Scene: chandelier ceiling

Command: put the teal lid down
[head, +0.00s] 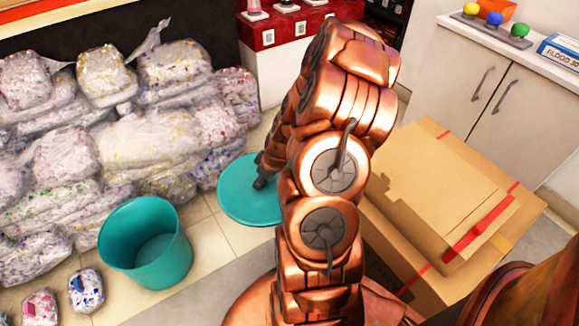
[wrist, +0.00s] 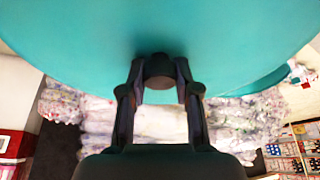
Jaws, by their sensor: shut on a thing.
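The teal lid (head: 243,201) is a flat round disc, seen in the head view left of my arm. My gripper (head: 261,176) is shut on the dark knob at the lid's middle. In the wrist view the lid (wrist: 80,45) fills the top of the picture, and my gripper's two fingers (wrist: 160,82) close on its knob (wrist: 159,66). My arm hides the lid's right edge in the head view. Whether the lid touches anything beneath it, I cannot tell.
An open, empty-looking teal bin (head: 146,243) stands on the tiled floor left of the lid. Stacked clear bags (head: 130,135) fill the left side. Cardboard boxes (head: 440,195) stand on the right, before a white cabinet (head: 490,95). Bare floor (head: 205,235) shows between bin and lid.

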